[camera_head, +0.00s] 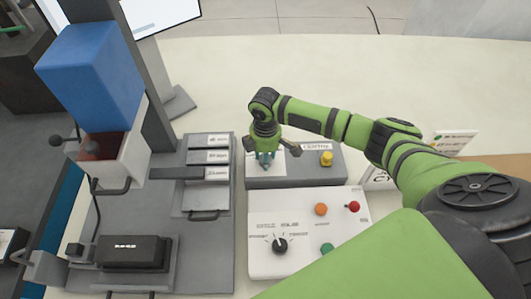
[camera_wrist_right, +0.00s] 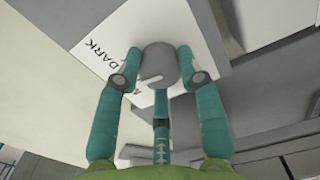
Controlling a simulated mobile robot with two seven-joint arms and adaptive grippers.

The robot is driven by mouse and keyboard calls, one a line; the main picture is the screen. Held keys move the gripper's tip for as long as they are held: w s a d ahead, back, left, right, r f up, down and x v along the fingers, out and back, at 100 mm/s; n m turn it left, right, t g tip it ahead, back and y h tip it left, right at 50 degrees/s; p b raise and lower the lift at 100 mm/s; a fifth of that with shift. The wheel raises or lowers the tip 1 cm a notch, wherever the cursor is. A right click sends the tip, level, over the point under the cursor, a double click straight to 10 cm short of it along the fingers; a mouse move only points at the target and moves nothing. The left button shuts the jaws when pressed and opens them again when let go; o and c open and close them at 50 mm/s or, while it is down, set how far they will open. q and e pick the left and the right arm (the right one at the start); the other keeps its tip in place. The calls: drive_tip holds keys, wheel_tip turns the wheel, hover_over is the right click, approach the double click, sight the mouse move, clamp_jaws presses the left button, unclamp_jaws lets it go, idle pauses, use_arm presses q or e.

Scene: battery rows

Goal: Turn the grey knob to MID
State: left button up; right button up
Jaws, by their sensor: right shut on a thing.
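My right gripper (camera_head: 265,160) reaches down from above onto the grey control box (camera_head: 283,183) in the head view, and hides what is under it there. In the right wrist view, its teal fingers (camera_wrist_right: 160,75) are shut around the grey knob (camera_wrist_right: 158,60). A light pointer mark shows on the knob's near side. The knob sits on a white plate (camera_wrist_right: 118,22) with the word DARK to its left. No MID label is readable. My left gripper is not in view.
A yellow knob (camera_head: 326,158) stands on the same box, right of my gripper. In front, a white panel (camera_head: 259,263) carries a black dial (camera_head: 280,245) and orange (camera_head: 321,209), red (camera_head: 353,206) and green (camera_head: 327,248) controls. A blue block (camera_head: 92,75) stands at left.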

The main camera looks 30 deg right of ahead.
drive_tip(key=shift+n+p, duration=0.5)
drive_tip(key=shift+n, duration=1.7)
drive_tip(key=o, duration=1.2)
drive_tip(key=shift+c, duration=0.2)
wheel_tip(320, 180, up, 12)
